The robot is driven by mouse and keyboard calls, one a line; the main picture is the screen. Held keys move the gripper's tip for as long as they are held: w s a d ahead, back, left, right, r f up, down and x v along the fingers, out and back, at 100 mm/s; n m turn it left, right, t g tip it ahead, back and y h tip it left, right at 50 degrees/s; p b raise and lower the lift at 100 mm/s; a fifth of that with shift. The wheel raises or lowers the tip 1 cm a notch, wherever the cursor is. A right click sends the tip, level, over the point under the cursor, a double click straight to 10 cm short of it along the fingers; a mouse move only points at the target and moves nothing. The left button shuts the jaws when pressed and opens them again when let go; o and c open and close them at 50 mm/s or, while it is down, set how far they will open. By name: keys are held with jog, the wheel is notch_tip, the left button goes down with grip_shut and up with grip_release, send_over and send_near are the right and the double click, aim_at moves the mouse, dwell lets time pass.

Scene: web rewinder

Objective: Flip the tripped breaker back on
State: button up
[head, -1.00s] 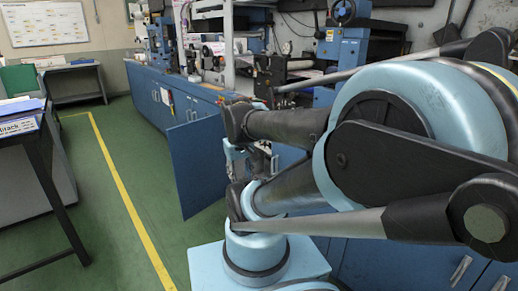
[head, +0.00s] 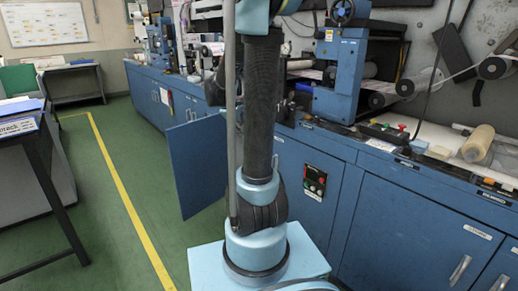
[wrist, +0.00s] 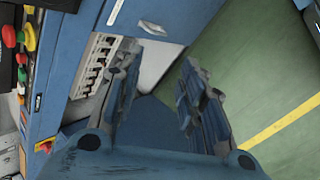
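A row of white breakers (wrist: 95,65) shows in the wrist view, in an opening of the blue cabinet, left of my fingers. Its small levers are too small to tell which one is tripped. My gripper (wrist: 162,68) is open and empty, with its two fingers apart. The left finger is nearer the breakers and covers part of the area beside them; whether it touches anything cannot be told. In the head view my arm stands in front of the cabinet, and the breakers and gripper are hidden. An open blue cabinet door (head: 197,165) shows left of my arm.
The blue cabinet row (head: 400,215) runs along the right, with a small control panel (head: 315,182) on its front. Rewinder machinery (head: 345,70) stands on top. A dark-legged table (head: 40,165) is at the left. Green floor with a yellow line (head: 125,195) lies free between.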

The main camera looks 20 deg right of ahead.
jog(key=w+d+f+n+h, duration=0.1)
jog(key=w+f+n+h, duration=0.15)
jog(key=w, duration=0.55)
jog(key=w+d+f+n+t+h, duration=0.1)
jog(key=w+d+f+n, duration=0.15)
jog(key=w, duration=0.55)
jog(key=w+d+f+n+h, duration=0.15)
jog(key=w+f, duration=0.25)
jog(key=w, duration=0.4)
jog(key=w+f+n+t+h, duration=0.1)
jog(key=w+f+n+h, duration=0.25)
jog(key=f, duration=0.75)
jog(key=w+f+n+t+h, duration=0.15)
jog(key=w+f+n, duration=0.3)
jog(key=f, duration=0.55)
jog(key=x, duration=1.6)
jog(key=shift+w+d+m, duration=0.25)
jog(key=shift+w+m, duration=0.1)
jog(key=shift+w, duration=0.15)
jog(key=shift+r, duration=0.1)
jog(key=shift+c, duration=0.6)
grip_shut()
